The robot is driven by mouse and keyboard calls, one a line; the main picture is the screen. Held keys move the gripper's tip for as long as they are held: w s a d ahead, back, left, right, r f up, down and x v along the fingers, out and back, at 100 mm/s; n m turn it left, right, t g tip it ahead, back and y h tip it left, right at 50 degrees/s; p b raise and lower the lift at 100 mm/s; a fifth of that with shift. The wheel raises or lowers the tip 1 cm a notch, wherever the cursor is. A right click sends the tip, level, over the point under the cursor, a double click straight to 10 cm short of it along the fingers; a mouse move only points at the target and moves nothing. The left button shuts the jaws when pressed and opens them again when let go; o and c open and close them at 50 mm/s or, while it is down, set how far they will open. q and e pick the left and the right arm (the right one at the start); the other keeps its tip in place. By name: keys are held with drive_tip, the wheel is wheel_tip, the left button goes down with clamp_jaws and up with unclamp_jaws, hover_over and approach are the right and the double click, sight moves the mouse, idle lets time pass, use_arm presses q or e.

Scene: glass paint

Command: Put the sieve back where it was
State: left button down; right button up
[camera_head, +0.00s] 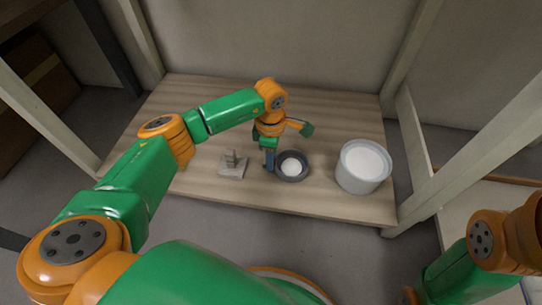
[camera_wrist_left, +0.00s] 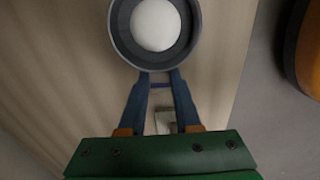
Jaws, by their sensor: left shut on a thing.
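The sieve (camera_head: 291,166) is a dark grey round ring with a white round patch in its middle. It is right of centre over the wooden board, and I cannot tell whether it touches the board. My left gripper (camera_head: 269,162) is shut on the sieve's left side in the head view. In the left wrist view the blue fingers (camera_wrist_left: 160,82) meet the near edge of the sieve (camera_wrist_left: 117,25). A small grey stand (camera_head: 232,168) with a flat base and a short upright is left of the gripper. My right gripper is out of view.
A white bucket (camera_head: 363,166) with a white inside stands right of the sieve on the wooden board (camera_head: 335,115). Pale frame posts (camera_head: 409,45) rise at the board's corners. The board's left part is bare.

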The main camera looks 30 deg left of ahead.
use_arm(q)
drive_tip(key=shift+f, duration=0.3)
idle(0.5)
drive_tip(key=c, duration=0.5)
unclamp_jaws()
